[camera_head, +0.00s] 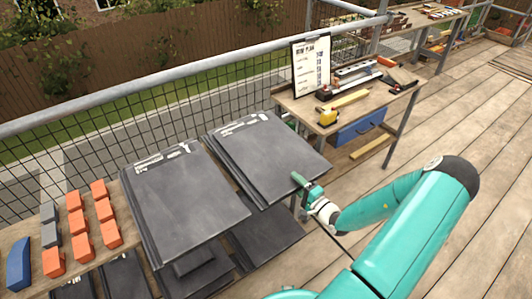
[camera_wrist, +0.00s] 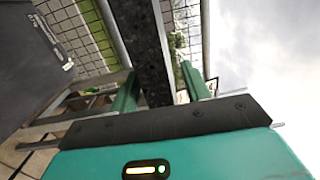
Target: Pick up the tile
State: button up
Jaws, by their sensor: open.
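Dark grey slate tiles lie in two stacks on a rack in the head view, a left stack (camera_head: 190,208) and a right stack (camera_head: 262,155). My gripper (camera_head: 302,184) is at the right edge of the right stack. In the wrist view my gripper (camera_wrist: 160,75) is open, with its two green fingers apart. A dark tile edge (camera_wrist: 149,45) shows between the fingers. I cannot tell whether either finger touches it. The fingertips' far side is partly hidden in the head view.
A workbench (camera_head: 345,105) with tools and a clipboard (camera_head: 311,65) stands behind the right stack. Orange blocks (camera_head: 77,222) and a blue block (camera_head: 18,264) lie at the left. A mesh railing (camera_head: 150,115) runs behind the stacks. Wooden decking (camera_head: 440,130) is clear at the right.

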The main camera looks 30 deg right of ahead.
jog(key=shift+w, duration=0.15)
grip_shut()
jog(key=shift+r, duration=0.1)
dwell(1.2)
